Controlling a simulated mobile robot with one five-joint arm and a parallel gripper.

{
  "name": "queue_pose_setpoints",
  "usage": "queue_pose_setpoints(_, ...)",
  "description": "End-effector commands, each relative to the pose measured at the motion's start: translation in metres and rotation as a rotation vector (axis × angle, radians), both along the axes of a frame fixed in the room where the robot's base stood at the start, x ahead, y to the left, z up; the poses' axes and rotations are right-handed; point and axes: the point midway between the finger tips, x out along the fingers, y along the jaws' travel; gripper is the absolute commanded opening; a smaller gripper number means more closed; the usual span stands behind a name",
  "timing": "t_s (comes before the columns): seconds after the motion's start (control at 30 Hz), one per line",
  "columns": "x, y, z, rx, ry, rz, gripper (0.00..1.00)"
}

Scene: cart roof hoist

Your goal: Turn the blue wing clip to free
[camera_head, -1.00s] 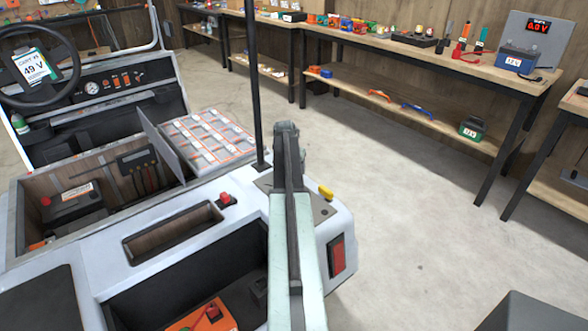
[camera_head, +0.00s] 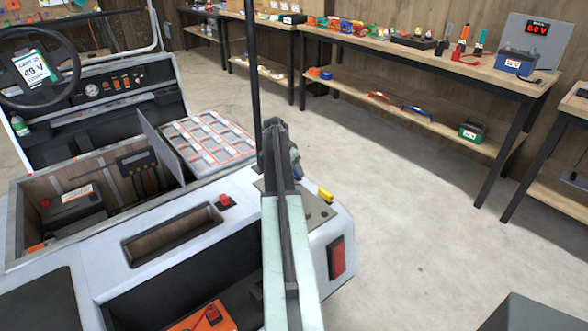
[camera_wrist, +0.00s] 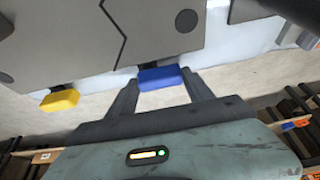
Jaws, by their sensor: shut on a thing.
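The blue wing clip (camera_wrist: 159,78) is at the lower edge of a grey plate (camera_wrist: 200,45) in the wrist view. The fingers of my gripper (camera_wrist: 163,84) reach up on either side of it and are shut on it. The clip's stem is mostly hidden, so its exact angle is hard to tell. A yellow wing clip (camera_wrist: 60,100) sits on the same edge to the left, clear of my fingers.
A black post (camera_head: 255,90) rises from the cart just beyond my arm. Workbenches (camera_head: 400,62) line the far wall.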

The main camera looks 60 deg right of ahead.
Motion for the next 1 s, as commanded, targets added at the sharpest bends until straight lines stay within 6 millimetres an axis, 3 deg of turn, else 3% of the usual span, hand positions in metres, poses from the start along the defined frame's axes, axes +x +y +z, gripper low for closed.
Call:
queue_pose_setpoints(0.4, -0.002, -0.001, 0.000, 0.000, 0.002, -0.012, 0.20)
queue_pose_setpoints(0.43, -0.002, -0.001, 0.000, -0.001, 0.002, -0.012, 0.68)
queue_pose_setpoints(0.5, -0.002, -0.001, 0.000, -0.001, 0.001, -0.010, 0.82)
queue_pose_setpoints(0.83, -0.001, 0.000, 0.002, 0.000, 0.000, -0.007, 0.82)
queue_pose_setpoints(1.0, 0.001, 0.006, 0.019, 0.000, 0.000, -0.007, 0.82)
